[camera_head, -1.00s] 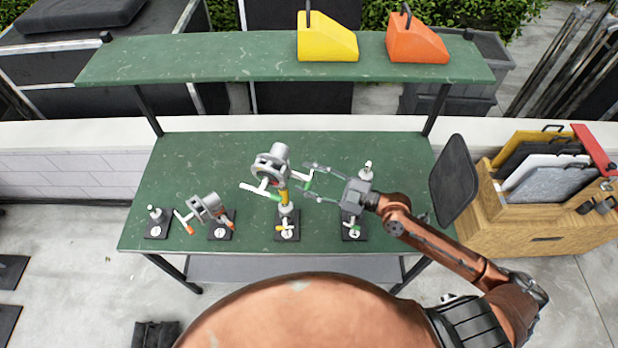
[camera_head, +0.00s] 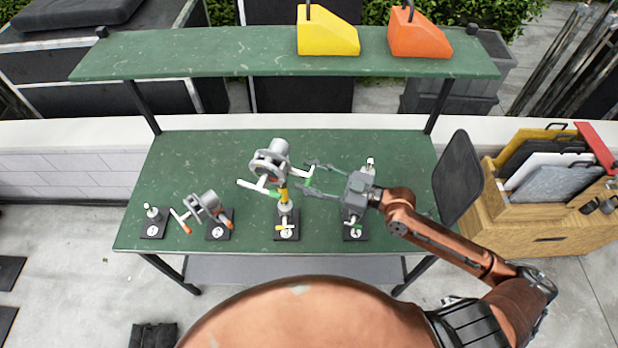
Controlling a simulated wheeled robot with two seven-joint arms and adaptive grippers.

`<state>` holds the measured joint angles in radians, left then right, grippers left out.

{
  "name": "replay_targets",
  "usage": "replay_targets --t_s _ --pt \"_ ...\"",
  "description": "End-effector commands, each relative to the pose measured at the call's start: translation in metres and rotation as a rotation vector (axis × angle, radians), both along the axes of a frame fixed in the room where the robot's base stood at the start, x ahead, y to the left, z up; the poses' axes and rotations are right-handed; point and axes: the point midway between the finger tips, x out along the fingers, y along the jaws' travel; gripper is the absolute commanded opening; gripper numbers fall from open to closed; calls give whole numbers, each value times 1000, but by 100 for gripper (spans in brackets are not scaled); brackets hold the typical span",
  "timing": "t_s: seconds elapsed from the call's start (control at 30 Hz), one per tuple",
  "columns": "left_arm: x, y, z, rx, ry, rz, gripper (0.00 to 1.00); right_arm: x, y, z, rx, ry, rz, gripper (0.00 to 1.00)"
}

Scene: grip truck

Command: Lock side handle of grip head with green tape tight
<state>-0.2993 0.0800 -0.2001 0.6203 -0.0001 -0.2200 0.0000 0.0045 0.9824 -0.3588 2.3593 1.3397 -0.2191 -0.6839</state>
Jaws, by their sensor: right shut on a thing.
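The grip head with green tape (camera_head: 270,161) is a grey round clamp on a stand with a yellow section (camera_head: 283,192), at the middle of the green table. One white handle with a green end (camera_head: 258,188) points out at its lower left. The side handle with green tape (camera_head: 308,179) reaches out to its right. My right gripper (camera_head: 304,177) comes in from the right with its two long fingers around that side handle's green end, shut on it. The exact contact is too small to see. My left gripper is not in view.
A grip head with orange-tipped handles (camera_head: 205,203) stands to the left, beside a small stand (camera_head: 153,218). Another stand (camera_head: 354,228) is under my right gripper. A shelf (camera_head: 200,57) above the back holds a yellow block (camera_head: 327,35) and an orange block (camera_head: 418,35). The table's right front is clear.

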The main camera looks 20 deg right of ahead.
Motion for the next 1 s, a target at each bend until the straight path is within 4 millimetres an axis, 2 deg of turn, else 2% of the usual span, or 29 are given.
replay_targets --t_s 1.0 --pt "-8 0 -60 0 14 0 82 -2 2 -2 566 783 55 18"
